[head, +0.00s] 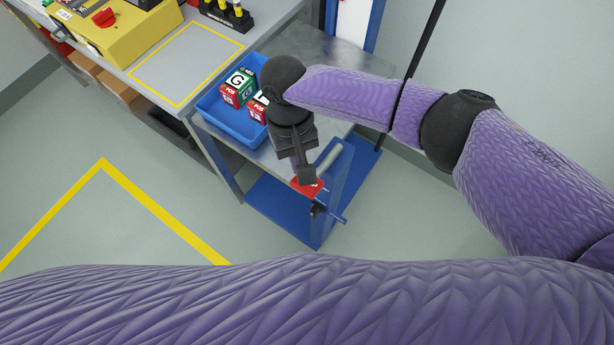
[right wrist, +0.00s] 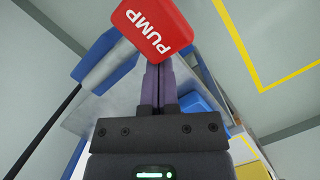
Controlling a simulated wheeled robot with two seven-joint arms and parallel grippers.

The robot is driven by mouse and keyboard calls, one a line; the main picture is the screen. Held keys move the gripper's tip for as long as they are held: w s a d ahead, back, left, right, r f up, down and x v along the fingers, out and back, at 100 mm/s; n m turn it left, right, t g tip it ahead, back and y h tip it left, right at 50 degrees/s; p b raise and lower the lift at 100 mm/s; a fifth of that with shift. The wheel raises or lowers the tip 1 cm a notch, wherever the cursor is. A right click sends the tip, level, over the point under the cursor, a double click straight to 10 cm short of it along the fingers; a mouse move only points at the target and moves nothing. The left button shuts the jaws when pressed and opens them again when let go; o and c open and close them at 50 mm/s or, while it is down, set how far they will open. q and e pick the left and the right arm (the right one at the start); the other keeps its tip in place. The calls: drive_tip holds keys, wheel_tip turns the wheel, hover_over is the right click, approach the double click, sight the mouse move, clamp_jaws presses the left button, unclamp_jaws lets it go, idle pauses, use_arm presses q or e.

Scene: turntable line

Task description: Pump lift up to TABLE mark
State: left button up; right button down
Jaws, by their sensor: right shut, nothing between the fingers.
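The red pump pad (head: 308,188) sits at the end of the lift's blue lever frame, low in front of the lift platform. In the right wrist view the pad (right wrist: 152,28) reads "PUMP". My right gripper (head: 306,174) is shut and empty, its fingertips right at the pad's edge; they (right wrist: 158,68) partly meet the pad in the wrist view, but I cannot tell whether they touch. The lift's grey platform (head: 315,50) carries a blue tray (head: 215,122). The lift mast (head: 355,20) stands behind; no TABLE mark is readable. My left gripper is out of view.
A workbench (head: 140,75) with a yellow-outlined square, a yellow box (head: 125,35) and a black holder (head: 228,14) stands left of the lift. Yellow floor lines (head: 102,162) mark open floor. The lift's blue base (head: 280,212) lies below.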

drive_tip(key=p+v, duration=0.2)
drive_tip(key=v, duration=0.7)
drive_tip(key=shift+r, duration=0.45)
drive_tip(key=shift+w, duration=0.1)
drive_tip(key=shift+d, duration=0.1)
